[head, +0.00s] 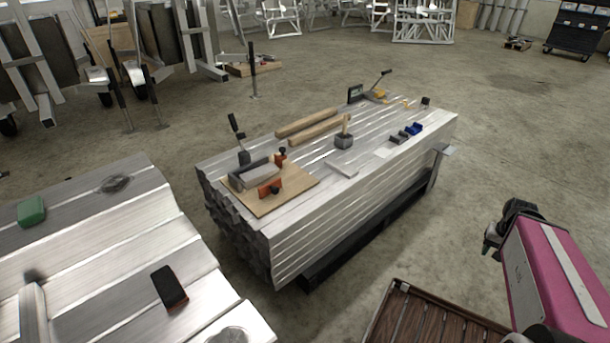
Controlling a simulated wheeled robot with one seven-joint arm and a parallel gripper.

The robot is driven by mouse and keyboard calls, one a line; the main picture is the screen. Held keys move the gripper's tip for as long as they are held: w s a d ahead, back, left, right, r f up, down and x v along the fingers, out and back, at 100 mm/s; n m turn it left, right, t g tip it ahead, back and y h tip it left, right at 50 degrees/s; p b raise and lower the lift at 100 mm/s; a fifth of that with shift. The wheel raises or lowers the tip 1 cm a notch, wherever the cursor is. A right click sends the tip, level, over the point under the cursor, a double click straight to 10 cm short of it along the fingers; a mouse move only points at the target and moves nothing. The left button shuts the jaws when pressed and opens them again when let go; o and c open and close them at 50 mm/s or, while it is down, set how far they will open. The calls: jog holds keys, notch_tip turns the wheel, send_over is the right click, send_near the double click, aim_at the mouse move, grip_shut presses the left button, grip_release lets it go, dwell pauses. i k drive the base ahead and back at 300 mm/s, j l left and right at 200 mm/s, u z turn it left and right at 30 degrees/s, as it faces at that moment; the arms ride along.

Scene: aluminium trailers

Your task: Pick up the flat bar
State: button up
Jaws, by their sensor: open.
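A flat, pale metal piece that looks like the flat bar (342,169) lies on top of the stack of aluminium profiles (340,222), near its middle. It lies just in front of a small grey pot (344,142) with a wooden-handled tool in it. My gripper (490,243) shows at the right as a dark end beyond my magenta arm. It is open, empty and well apart from the stack; its fingers are small and partly hidden.
A wooden board (296,197) with a grey block and orange clamps sits at the stack's left end. Two wooden bars (307,123) lie behind. A slatted brown crate (428,318) stands in front. Another metal stack (110,250) is at left. Floor is clear at right.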

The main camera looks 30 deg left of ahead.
aim_at(343, 169)
jog(key=u, duration=1.4)
